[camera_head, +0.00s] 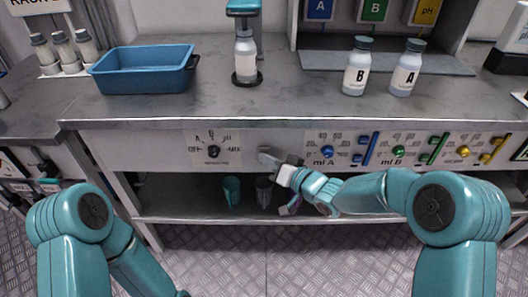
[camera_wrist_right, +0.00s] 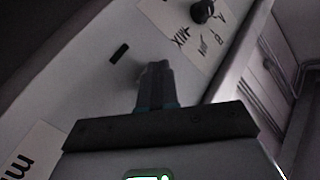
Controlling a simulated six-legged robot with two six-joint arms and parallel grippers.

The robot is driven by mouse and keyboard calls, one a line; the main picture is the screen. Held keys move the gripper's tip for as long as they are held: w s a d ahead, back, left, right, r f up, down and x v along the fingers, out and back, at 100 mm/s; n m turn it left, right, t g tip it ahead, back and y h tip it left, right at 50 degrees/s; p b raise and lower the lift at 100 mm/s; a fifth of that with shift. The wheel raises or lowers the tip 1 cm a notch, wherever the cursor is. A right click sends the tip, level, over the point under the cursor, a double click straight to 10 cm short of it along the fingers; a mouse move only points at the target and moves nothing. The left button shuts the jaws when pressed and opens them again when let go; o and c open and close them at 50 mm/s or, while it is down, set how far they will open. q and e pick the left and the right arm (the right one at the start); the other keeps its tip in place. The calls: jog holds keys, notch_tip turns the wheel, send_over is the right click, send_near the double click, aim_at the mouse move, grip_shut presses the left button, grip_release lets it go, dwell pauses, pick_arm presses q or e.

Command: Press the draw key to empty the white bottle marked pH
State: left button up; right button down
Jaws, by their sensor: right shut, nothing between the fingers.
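A white bottle (camera_head: 245,58) stands upright on a dark round base under a teal head; I cannot read any pH mark on it. My right gripper (camera_head: 266,156) is shut and empty at the front panel, right of the dial. In the right wrist view its fingertips (camera_wrist_right: 156,70) are close to the panel; contact is unclear. A small dark bar (camera_wrist_right: 119,54) shows on the panel beside the tips. I cannot make out a draw key; the gripper hides part of the panel. A black selector dial (camera_head: 213,151) also shows in the right wrist view (camera_wrist_right: 202,11). My left gripper is out of view.
Bottles B (camera_head: 355,75) and A (camera_head: 404,77) stand at the right on the bench. A blue tray (camera_head: 145,72) and a rack of several vials lie left. Coloured knobs and sliders line the panel's right. Cups (camera_head: 231,191) stand on the shelf below.

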jog(key=shift+w, duration=0.3)
jog(key=shift+s, duration=0.15)
dwell(0.5)
jog(key=shift+s, duration=0.75)
jog(key=s+b, duration=0.2)
jog(key=s, duration=0.3)
dwell(0.6)
